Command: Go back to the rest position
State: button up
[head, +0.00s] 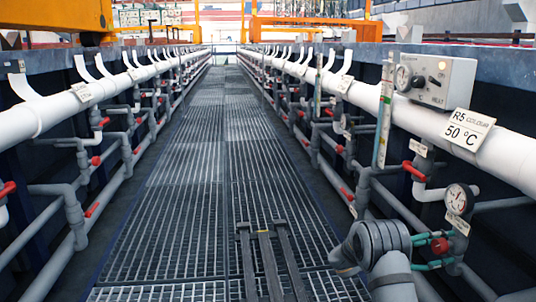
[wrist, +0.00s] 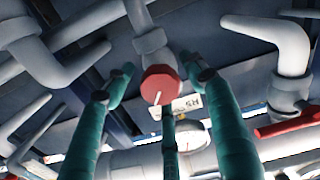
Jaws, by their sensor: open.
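My gripper (head: 430,252) is at the lower right of the head view, its teal fingers around a round red valve knob (head: 440,245). In the wrist view my gripper (wrist: 158,70) has its teal fingers spread. The red knob (wrist: 160,84) lies between the fingertips, with a gap visible on both sides. A thin light line marks the knob's face. A third teal finger rises below the knob. Whether any finger touches the knob cannot be told.
A round gauge (head: 458,199) and a red lever (head: 415,171) sit just above my gripper. A control box (head: 436,80) and an R5 50 °C sign (head: 467,128) are higher up. Grey pipes crowd this side.

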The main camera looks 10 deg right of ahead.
jog(key=n+p, duration=0.5)
jog(key=shift+r, duration=0.4)
jog(key=n+p, duration=0.3)
jog(key=n, duration=0.1)
jog(key=shift+f, duration=0.15)
jog(key=n+p, duration=0.2)
jog(key=n, duration=0.3)
jog(key=shift+f+n, duration=0.15)
jog(key=shift+n, duration=0.25)
jog(key=n, duration=0.5)
jog(key=shift+f+p, duration=0.1)
jog(key=shift+p, duration=0.2)
